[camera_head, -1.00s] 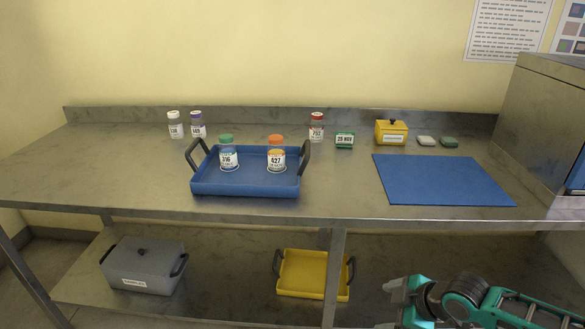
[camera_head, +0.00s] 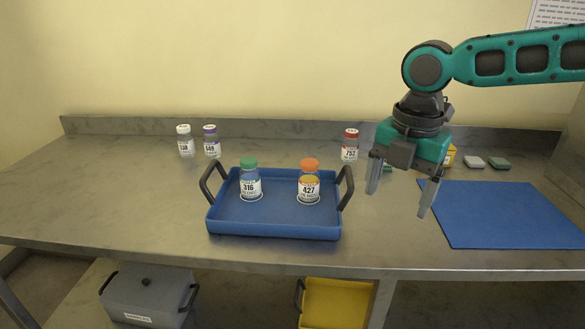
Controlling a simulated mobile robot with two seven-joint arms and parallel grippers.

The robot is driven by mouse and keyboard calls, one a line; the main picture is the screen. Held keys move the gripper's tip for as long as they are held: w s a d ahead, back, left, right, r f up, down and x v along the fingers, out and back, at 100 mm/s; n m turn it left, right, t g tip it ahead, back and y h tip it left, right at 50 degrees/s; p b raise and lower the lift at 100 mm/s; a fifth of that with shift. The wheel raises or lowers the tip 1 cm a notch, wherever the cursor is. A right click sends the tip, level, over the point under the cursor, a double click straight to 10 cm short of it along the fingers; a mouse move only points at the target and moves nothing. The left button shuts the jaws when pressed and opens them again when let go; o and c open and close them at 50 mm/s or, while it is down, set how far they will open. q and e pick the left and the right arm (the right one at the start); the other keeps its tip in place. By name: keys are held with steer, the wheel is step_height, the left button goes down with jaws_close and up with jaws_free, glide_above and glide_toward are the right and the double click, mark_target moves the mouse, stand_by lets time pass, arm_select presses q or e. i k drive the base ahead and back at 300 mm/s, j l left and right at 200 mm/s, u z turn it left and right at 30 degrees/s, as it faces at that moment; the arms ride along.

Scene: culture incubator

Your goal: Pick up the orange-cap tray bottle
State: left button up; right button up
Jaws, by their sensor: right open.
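The orange-cap bottle (camera_head: 309,183), labelled 427, stands upright in the right half of the blue tray (camera_head: 272,229). A green-cap bottle (camera_head: 250,181), labelled 316, stands upright to its left in the same tray. My right gripper (camera_head: 400,198) is open and empty, its fingers pointing down. It hangs above the table, right of the tray and its right handle, apart from the bottle. It hides part of the yellow box and the green block behind it. My left gripper is not in view.
White-cap (camera_head: 185,142), purple-cap (camera_head: 211,143) and red-cap (camera_head: 350,146) bottles stand at the back. A blue mat (camera_head: 510,215) lies at right. The tray's black handles (camera_head: 346,187) rise at both ends. A grey box (camera_head: 147,299) and yellow tray (camera_head: 337,305) sit on the lower shelf.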

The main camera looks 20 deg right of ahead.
mark_target(308, 183)
steer(key=i, duration=0.9)
